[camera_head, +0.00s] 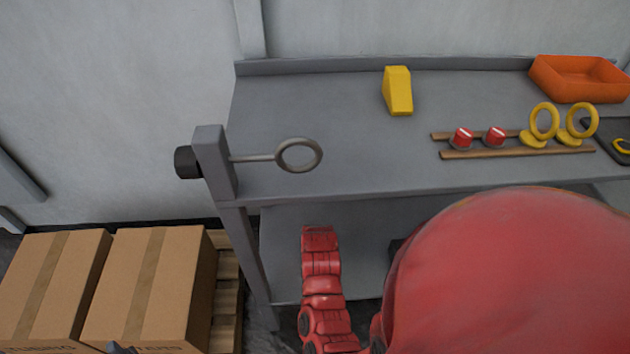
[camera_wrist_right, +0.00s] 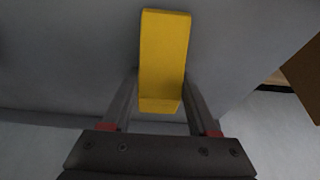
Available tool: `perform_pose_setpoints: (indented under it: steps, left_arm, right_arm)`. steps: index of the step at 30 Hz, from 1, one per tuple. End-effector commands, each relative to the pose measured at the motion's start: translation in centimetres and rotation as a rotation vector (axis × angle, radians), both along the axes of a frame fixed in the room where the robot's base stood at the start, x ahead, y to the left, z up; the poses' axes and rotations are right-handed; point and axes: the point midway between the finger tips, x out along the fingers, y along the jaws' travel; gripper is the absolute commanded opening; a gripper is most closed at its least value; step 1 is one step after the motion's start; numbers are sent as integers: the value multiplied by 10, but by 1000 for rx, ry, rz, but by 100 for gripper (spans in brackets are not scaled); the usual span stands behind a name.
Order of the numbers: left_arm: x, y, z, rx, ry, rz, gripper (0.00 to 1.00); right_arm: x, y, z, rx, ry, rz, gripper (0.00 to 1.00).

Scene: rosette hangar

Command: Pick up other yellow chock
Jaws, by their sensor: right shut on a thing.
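A yellow wedge-shaped chock (camera_head: 397,92) stands on the grey bench top in the head view, with no gripper near it. In the right wrist view, a yellow chock (camera_wrist_right: 163,60) is between the fingers of my right gripper (camera_wrist_right: 163,118), which is shut on it. The gripper's far fingertips are partly hidden by the chock. My right gripper does not show in the head view.
The grey bench (camera_head: 320,95) holds an orange tray (camera_head: 580,80), wooden rails (camera_head: 515,153) with red-topped and yellow ringed pieces, and a dark tray at right. A metal ring on a rod (camera_head: 298,155) juts from its left post. Cardboard boxes (camera_head: 150,285) stand at lower left.

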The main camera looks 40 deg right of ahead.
Motion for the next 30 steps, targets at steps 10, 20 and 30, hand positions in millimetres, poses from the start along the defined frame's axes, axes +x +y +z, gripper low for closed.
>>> perform_pose_setpoints:
  steps: [10,20,30]
  left_arm:
    - [0,0,0,0,0,0,50]
    - [0,0,10,0,0,0,50]
    - [0,0,25,0,0,0,50]
  right_arm:
    - [0,0,0,0,0,0,0]
    - [2,-1,27,-4,-7,0,0]
    - [-56,16,43,-2,0,0,0]
